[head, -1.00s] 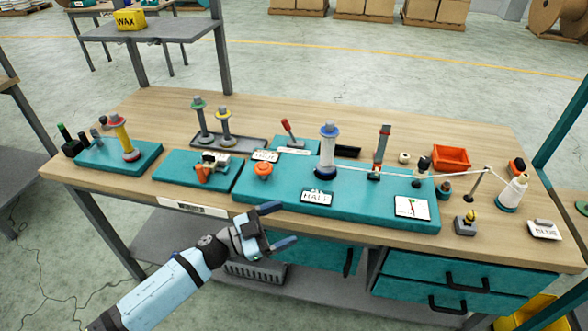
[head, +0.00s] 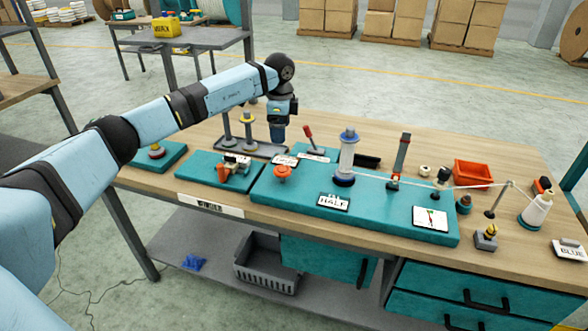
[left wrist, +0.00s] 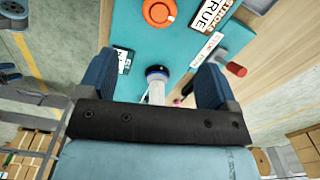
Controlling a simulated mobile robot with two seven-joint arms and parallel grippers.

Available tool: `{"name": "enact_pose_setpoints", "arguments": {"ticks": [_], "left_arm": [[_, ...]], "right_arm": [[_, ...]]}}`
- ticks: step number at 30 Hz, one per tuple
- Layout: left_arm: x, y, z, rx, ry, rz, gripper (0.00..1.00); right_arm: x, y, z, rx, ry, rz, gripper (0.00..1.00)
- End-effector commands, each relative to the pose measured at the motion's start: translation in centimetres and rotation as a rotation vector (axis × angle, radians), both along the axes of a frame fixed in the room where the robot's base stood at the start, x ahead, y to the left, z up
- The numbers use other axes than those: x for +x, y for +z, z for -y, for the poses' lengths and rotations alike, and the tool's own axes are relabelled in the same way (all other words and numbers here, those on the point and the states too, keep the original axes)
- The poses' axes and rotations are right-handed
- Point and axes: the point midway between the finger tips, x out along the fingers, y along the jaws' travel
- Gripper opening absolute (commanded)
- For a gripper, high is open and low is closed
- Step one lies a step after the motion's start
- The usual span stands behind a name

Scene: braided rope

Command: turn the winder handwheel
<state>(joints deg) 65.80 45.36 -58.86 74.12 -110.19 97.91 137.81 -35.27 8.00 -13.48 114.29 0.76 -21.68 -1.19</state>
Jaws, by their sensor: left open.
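A round orange wheel (head: 282,172), which looks like the handwheel, sits on the teal winder base (head: 375,218), left of the white spool (head: 346,160) with a blue top. In the left wrist view the orange wheel (left wrist: 159,12) is at the top edge, beyond the fingertips. My left gripper (head: 278,132) points down behind the wheel in the head view, above the table and apart from it. Its fingers (left wrist: 155,70) are spread and empty, with the spool (left wrist: 157,88) seen between them. My right gripper is not in view.
A red-handled lever (head: 308,132) stands close right of my left gripper. A grey tray (head: 262,150) with spindles is behind it. A white rope runs right from the spool to a white cone (head: 537,209). An orange-red bin (head: 473,174) sits at the back right.

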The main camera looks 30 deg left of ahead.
Motion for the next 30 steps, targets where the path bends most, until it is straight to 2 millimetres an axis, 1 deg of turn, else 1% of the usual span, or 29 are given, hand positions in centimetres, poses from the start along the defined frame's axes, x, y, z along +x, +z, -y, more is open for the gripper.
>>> {"name": "enact_pose_setpoints", "arguments": {"ticks": [5, 12, 18, 21, 24, 30], "left_arm": [[-0.1, -2.6, 0.1, -0.002, -0.002, -0.004, 0.84], [-0.1, -7.8, 0.2, -0.004, -0.004, -0.004, 0.84], [0.0, -11.3, 0.2, -0.005, -0.005, -0.001, 0.84], [0.0, -12.5, 0.2, -0.005, -0.005, -0.001, 0.84], [0.0, -13.2, 0.2, -0.005, -0.005, 0.000, 0.84], [0.0, -13.5, 0.2, -0.005, -0.005, 0.001, 0.84]], "right_arm": [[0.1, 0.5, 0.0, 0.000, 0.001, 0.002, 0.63], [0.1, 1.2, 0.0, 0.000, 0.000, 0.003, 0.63], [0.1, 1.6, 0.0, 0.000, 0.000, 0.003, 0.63], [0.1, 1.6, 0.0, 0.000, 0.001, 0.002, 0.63], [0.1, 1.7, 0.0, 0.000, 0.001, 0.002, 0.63], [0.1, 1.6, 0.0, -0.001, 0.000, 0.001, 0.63]]}}
